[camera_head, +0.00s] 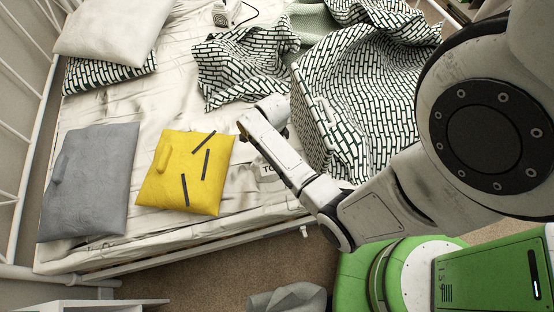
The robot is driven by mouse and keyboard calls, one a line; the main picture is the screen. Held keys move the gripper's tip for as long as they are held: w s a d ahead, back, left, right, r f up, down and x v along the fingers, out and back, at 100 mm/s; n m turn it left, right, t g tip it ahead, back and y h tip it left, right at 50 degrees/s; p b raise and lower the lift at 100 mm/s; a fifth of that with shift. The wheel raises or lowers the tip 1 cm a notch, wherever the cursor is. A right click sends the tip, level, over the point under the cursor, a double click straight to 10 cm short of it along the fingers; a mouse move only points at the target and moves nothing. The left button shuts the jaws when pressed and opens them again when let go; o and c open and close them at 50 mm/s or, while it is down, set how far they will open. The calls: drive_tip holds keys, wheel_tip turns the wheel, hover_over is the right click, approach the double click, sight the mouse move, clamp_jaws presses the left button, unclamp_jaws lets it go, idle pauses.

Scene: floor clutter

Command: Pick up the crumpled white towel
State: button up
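No cloth in view is clearly the crumpled white towel. A grey, crumpled-looking cloth (288,299) lies low at the bottom edge of the view, partly cut off; I cannot tell whether it is the towel. My arm reaches from the right over the bed's front edge. My gripper (274,113) is at its far end, above the bed, right of the yellow cushion. Its fingers are hidden or too small to make out, and nothing is visibly held.
The bed (110,107) has a rumpled pale sheet. On it are a grey cushion (90,180), a yellow cushion (186,172), a white pillow (110,27) and a black-and-white patterned blanket (365,80). Brown carpet (235,275) shows in front. A white furniture edge (85,304) is bottom left.

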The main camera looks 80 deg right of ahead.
clamp_jaws()
idle(0.4)
idle(0.4)
